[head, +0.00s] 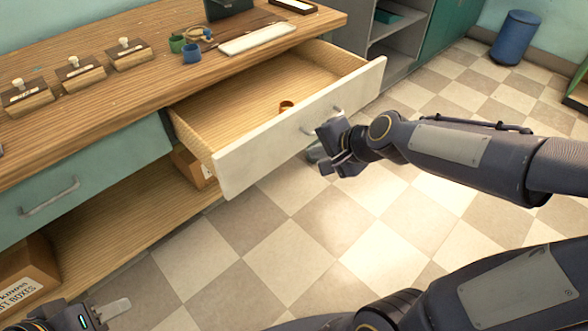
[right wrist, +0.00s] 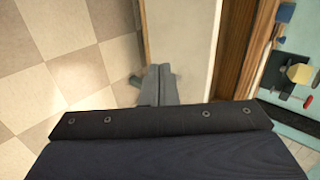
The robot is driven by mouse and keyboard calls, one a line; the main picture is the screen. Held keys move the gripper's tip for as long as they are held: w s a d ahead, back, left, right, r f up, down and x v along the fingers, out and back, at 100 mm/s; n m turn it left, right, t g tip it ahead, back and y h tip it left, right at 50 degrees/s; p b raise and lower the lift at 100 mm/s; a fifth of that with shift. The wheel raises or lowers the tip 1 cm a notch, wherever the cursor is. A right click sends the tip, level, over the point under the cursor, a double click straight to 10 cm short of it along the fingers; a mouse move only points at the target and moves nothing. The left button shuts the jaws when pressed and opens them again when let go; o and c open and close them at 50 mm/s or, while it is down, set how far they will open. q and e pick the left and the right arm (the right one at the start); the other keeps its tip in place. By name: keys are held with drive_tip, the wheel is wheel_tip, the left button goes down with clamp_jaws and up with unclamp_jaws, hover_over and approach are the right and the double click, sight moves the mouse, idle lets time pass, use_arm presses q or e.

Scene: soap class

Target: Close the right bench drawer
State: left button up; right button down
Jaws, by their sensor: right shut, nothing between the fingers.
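The right bench drawer (head: 232,164) is pulled well out from under the wooden bench top. Its front is white with a metal handle, and a small brown ring-like item (head: 286,106) lies inside. My right gripper (head: 326,150) is shut and empty at the outer face of the drawer front, close to the handle; I cannot tell if it touches. In the right wrist view the shut fingers (right wrist: 155,85) show beside the white drawer front (right wrist: 180,45). My left gripper (head: 98,312) is at the bottom left, low and away from the drawer, partly cut off by the frame.
The bench top (head: 75,125) carries several wooden stamps, a green cup (head: 177,43), a blue cup (head: 191,54) and a white bar (head: 258,38). A closed teal drawer (head: 85,185) is at left. A cardboard box (head: 25,280) sits on the lower shelf.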

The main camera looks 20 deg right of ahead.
drive_tip(key=b, duration=0.4)
approach(276, 148)
drive_tip(key=x, duration=0.5)
drive_tip(key=shift+s+f, duration=0.15)
drive_tip(key=shift+f, duration=0.25)
drive_tip(key=shift+w+a, duration=0.1)
drive_tip(key=shift+w, duration=0.35)
